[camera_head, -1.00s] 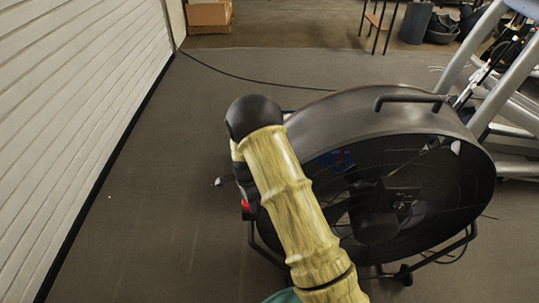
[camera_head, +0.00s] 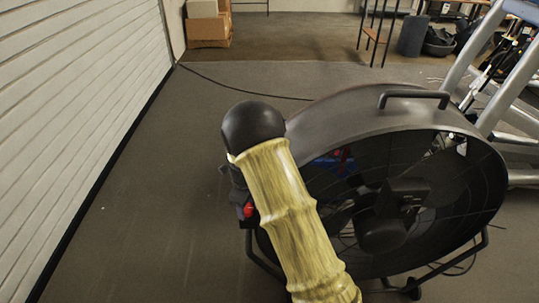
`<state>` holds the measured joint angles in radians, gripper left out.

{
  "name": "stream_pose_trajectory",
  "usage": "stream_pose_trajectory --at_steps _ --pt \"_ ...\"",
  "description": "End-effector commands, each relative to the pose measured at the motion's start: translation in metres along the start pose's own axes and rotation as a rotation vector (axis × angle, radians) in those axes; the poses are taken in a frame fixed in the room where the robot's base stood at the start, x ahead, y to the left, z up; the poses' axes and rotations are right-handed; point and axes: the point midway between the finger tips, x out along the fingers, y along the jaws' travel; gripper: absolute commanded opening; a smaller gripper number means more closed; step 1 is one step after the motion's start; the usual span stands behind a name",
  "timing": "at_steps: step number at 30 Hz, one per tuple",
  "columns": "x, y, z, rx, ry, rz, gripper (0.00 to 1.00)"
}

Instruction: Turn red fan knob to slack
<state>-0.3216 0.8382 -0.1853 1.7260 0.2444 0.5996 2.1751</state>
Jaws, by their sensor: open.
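The fan is a large black drum fan (camera_head: 345,108) on a tube stand, and it fills the middle right. A small red knob (camera_head: 249,211) shows at its left side, just left of my bamboo-patterned arm. My gripper (camera_head: 236,184) is a dark shape below my round black wrist joint, mostly hidden by my arm. It is open, close above the red knob. I cannot tell whether it touches the knob. The knob's pointer and markings are too small to read.
A ribbed white wall (camera_head: 70,110) runs along the left. A black cable (camera_head: 240,90) lies on the grey floor behind the fan. Cardboard boxes (camera_head: 207,30) stand at the back. Exercise machine frames (camera_head: 485,80) stand close to the fan's right. Floor at left is clear.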

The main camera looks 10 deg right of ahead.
Motion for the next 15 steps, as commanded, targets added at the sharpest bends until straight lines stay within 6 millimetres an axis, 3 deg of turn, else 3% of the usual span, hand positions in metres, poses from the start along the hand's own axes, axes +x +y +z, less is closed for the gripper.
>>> stream_pose_trajectory --at_steps 6,15 --pt "0.004 0.0 0.0 0.174 -0.002 0.0 0.55" --pt "-0.053 0.0 0.001 0.173 -0.002 -0.002 0.55"
